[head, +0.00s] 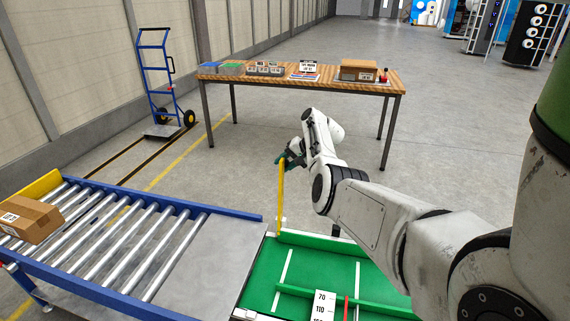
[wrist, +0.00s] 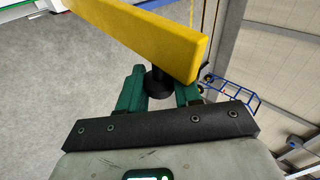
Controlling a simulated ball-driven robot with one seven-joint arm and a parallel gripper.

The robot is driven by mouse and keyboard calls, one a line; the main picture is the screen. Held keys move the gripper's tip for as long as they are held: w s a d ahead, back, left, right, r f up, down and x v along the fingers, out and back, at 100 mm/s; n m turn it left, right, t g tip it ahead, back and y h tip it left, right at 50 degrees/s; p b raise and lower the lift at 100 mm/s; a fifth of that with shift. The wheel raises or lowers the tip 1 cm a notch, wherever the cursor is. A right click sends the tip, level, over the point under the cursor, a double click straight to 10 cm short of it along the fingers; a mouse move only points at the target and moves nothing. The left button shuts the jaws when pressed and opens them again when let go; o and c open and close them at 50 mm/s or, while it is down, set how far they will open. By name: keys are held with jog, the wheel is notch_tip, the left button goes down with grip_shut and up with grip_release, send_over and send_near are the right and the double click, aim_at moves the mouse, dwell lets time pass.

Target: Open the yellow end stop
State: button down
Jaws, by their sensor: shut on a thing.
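The yellow end stop (head: 281,200) is a slim bar standing about upright at the far corner of the green deck, by the end of the roller conveyor. In the wrist view the yellow bar (wrist: 150,35) runs from the top left to the centre, with a black knob (wrist: 158,85) under its near end. My gripper (head: 285,160) is at the bar's upper end. Its green fingers (wrist: 160,90) are shut on the black knob, one on each side. The foot of the bar is not in the wrist view.
The roller conveyor (head: 125,232) carries a cardboard box (head: 30,219) at the left, by another yellow bar (head: 41,186). The green deck (head: 262,275) has a number plate (head: 321,306). A wooden table (head: 335,84) with boxes stands behind. A blue hand truck (head: 155,80) stands at the wall. Floor between is clear.

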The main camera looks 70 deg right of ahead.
jog(key=shift+w, duration=0.1)
jog(key=c, duration=0.9)
grip_release()
jog(key=shift+o, duration=0.2)
jog(key=p+v, duration=0.2)
jog(key=v, duration=0.8)
jog(key=shift+s+r, duration=0.25)
jog(key=shift+s, duration=0.05)
jog(key=shift+a, duration=0.1)
